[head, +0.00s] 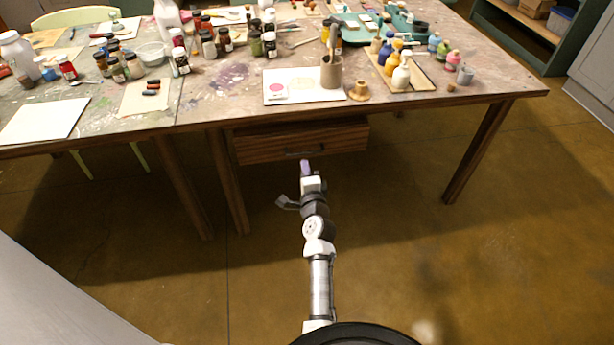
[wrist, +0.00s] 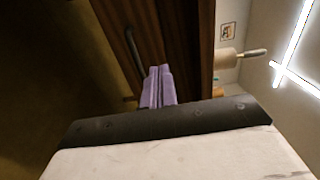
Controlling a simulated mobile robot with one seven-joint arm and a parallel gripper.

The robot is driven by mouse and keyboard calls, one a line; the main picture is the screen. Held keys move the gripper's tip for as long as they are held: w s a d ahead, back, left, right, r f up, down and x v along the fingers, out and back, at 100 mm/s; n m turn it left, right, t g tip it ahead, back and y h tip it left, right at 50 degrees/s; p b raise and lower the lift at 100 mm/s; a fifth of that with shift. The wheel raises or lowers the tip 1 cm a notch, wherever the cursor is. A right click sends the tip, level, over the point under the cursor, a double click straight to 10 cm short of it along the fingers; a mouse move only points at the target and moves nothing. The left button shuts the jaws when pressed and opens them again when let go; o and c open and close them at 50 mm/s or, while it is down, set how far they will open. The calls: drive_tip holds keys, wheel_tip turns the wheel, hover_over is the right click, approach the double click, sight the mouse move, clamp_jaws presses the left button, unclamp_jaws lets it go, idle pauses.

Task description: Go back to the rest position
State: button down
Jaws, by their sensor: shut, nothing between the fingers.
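My gripper (head: 305,163) has purple fingers and is at the end of my arm, in front of the table's drawer (head: 270,145) in the head view. The drawer is wooden with a dark handle, and its front looks closed or nearly so. In the wrist view the purple fingertips (wrist: 158,72) are together with nothing between them. The drawer handle (wrist: 133,45) shows beyond them to the left, and the fingers appear apart from it.
The paint-stained table (head: 220,105) carries several bottles, a brush cup (head: 331,72), a white board (head: 280,98) and a wooden tray (head: 418,80) of colored bottles. Table legs (head: 480,150) stand at the right and left. The floor (head: 400,220) around my arm is clear.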

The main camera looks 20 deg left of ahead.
drive_tip(key=shift+v, duration=1.2)
